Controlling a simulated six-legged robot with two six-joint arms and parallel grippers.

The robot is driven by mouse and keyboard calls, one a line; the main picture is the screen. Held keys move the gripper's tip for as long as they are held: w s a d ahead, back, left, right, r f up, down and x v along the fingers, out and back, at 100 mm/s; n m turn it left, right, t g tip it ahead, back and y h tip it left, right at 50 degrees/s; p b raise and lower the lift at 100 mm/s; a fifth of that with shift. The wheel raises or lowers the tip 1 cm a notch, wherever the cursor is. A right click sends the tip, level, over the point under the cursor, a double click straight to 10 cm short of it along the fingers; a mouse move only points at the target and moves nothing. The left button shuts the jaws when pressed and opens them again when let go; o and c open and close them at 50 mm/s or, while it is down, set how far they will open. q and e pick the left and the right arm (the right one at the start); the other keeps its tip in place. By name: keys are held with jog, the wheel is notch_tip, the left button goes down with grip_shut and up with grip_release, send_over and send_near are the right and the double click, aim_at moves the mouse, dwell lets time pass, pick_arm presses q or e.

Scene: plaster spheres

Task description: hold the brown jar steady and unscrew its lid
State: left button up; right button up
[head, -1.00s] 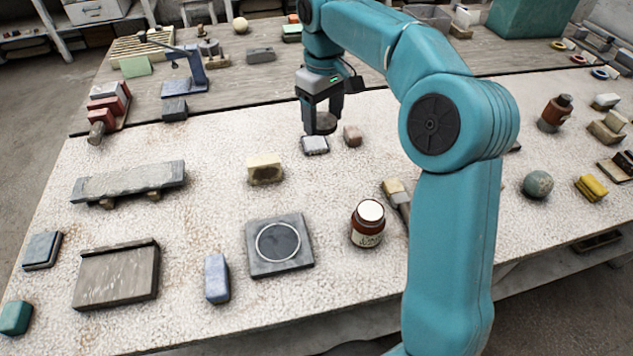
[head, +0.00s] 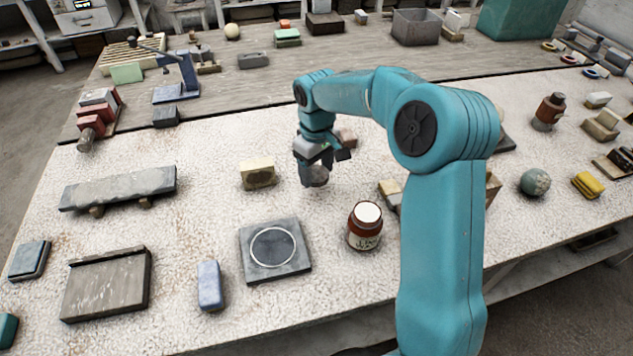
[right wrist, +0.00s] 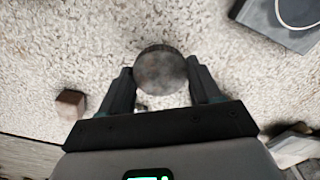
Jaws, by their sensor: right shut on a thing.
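The brown jar (head: 364,238) with a pale label stands upright on the pale bench near the front. Its top is round and white; I cannot tell whether that is a lid or the jar's contents. My right gripper (head: 313,168) is shut on a dark grey round piece (head: 316,177), held above the bench behind and left of the jar, apart from it. In the right wrist view the round piece (right wrist: 161,70) sits between both fingers; I cannot tell if it is a lid. My left gripper is not in view.
A grey tile with a white ring (head: 293,268) lies left of the jar, with a blue block (head: 209,285) beyond it. A yellowish block (head: 257,174) is left of my right gripper. A second brown bottle (head: 548,112) stands at right. My right arm covers part of the bench.

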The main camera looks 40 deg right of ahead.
aim_at(316, 173)
notch_tip(316, 173, down, 4)
jog(key=shift+w+f, duration=0.1)
jog(key=shift+f, duration=0.1)
jog(key=shift+f, duration=0.15)
jog(key=o, duration=1.2)
jog(key=shift+r, duration=0.45)
notch_tip(316, 173, up, 12)
jog(key=shift+f+p, duration=0.2)
jog(key=shift+p, duration=0.15)
